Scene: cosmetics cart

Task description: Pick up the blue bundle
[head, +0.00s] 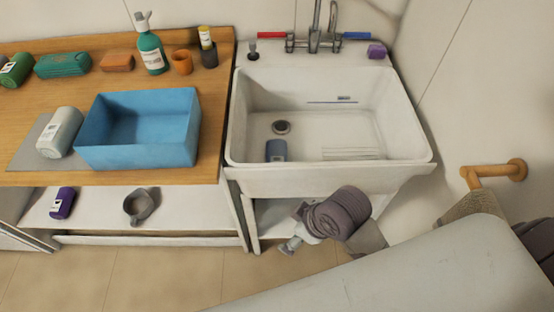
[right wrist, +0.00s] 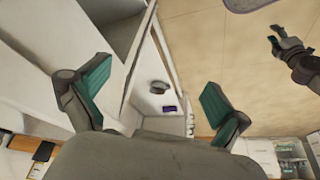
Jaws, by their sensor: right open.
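A blue bundle (head: 276,150) with a pale label lies in the white sink (head: 240,120), on the basin floor just below the drain. My right gripper (right wrist: 155,75) is open and empty in the right wrist view, its two teal-padded fingers well apart. In the head view the dark wrist of my right arm (head: 338,214) is in front of the sink, below its front rim, apart from the bundle. The bundle cannot be made out in the right wrist view. A dark gripper at the upper right of that view appears to be my left one (right wrist: 277,42); its jaw state is unclear.
A blue bin (head: 140,156), a white bundle (head: 61,132), a teal bundle (head: 63,64) and a pump bottle (head: 151,50) stand on the wooden counter. A purple bundle (head: 62,203) and grey mug (head: 140,205) are on the lower shelf. The faucet (head: 314,40) rises behind the sink.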

